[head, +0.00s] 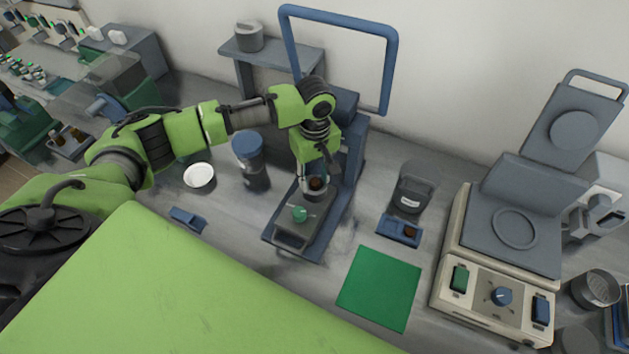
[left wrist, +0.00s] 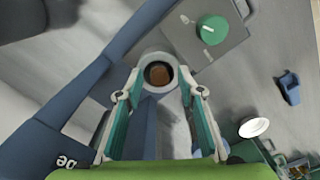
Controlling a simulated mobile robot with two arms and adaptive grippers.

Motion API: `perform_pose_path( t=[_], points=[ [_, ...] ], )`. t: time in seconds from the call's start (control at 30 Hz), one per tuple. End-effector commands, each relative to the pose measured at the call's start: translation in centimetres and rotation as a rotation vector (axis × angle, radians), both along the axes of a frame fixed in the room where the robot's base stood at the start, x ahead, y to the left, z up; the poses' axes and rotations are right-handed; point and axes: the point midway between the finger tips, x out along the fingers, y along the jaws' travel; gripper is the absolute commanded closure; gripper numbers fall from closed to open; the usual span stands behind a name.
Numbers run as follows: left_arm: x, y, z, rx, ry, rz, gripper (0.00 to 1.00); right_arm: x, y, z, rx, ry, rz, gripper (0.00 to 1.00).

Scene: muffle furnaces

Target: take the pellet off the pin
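A brown pellet (head: 316,183) shows at the top of a pale grey cylinder (head: 311,192) on the blue-framed press. In the left wrist view the brown pellet (left wrist: 158,75) sits inside the round grey rim (left wrist: 160,57). A pin cannot be made out beneath it. My left gripper (head: 318,167) points down over the cylinder from behind. In the left wrist view its two fingers (left wrist: 160,86) are apart, one on each side of the rim, with nothing clearly held. Whether they touch the rim cannot be told. My right gripper is not in view.
The press base has a green knob (head: 299,214), close in front of the cylinder. A blue-lidded jar (head: 248,152) and white dish (head: 199,176) stand left.

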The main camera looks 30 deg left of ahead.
Motion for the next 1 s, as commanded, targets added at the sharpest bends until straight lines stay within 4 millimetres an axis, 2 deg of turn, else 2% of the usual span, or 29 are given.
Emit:
perform_pose_path(
  t=[0.03,0.1,0.47,0.63,0.8,1.0],
  points=[
    [0.0,0.0,0.0,0.0,0.0,0.0,0.77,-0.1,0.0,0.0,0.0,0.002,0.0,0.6],
    [0.0,0.0,0.0,-0.001,-0.001,0.0,0.89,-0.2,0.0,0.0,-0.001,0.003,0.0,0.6],
    [0.0,0.0,0.1,-0.001,-0.001,0.0,0.9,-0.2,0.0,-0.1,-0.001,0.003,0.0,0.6],
    [0.1,0.0,0.8,-0.002,-0.002,0.001,0.9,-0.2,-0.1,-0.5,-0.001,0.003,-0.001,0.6],
    [0.2,0.0,2.9,-0.003,-0.006,0.001,0.9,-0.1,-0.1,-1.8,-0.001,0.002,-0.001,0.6],
    [-3.1,0.1,6.8,-0.001,-0.005,-0.003,0.9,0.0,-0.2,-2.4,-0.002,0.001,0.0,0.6]
  ],
)
